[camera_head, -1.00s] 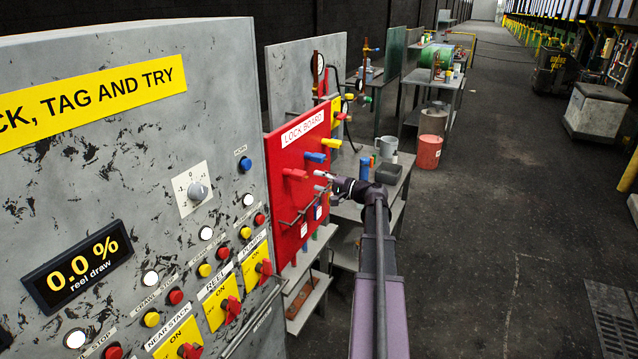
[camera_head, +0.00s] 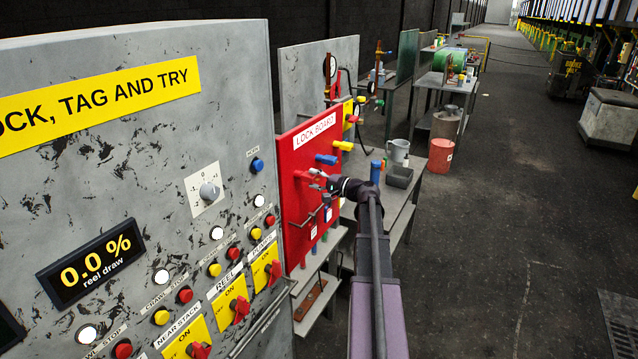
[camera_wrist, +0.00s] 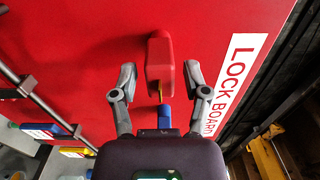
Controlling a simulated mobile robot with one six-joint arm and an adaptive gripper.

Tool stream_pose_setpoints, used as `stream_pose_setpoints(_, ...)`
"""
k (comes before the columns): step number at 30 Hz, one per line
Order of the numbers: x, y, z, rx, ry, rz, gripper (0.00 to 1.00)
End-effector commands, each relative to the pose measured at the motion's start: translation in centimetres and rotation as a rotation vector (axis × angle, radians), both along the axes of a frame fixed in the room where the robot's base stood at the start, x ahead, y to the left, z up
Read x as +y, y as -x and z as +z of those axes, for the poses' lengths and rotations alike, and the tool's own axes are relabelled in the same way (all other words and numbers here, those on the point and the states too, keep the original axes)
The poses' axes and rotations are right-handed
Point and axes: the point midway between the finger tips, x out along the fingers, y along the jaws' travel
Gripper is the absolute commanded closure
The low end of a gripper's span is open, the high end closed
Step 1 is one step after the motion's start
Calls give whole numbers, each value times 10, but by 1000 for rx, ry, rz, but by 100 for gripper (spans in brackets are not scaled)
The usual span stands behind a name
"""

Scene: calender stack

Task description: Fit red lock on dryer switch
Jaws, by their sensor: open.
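The red lock (camera_head: 303,176) sticks out from the upper left part of the red lock board (camera_head: 300,152). In the wrist view the red lock (camera_wrist: 160,62) lies between and slightly beyond my two fingertips, with a gap on each side. My gripper (camera_head: 317,180) is open at the board and empty; it also shows in the wrist view (camera_wrist: 160,74). Red rotary switches on yellow plates line the grey panel: one under the pumps label (camera_head: 274,272), one under reel (camera_head: 240,309), one under near stack (camera_head: 199,350). I see no dryer label.
A blue lock (camera_head: 326,159) and a yellow lock (camera_head: 344,146) sit beside the red one. A rail (camera_wrist: 45,102) with tags and locks runs lower on the board. A grey bench (camera_head: 398,190) with a bin stands behind my arm.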

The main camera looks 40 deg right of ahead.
Motion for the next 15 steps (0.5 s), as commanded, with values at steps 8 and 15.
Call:
stream_pose_setpoints(8,2,-7,0,0,0,-2,40)
stream_pose_setpoints(15,2,-7,0,0,0,-2,40)
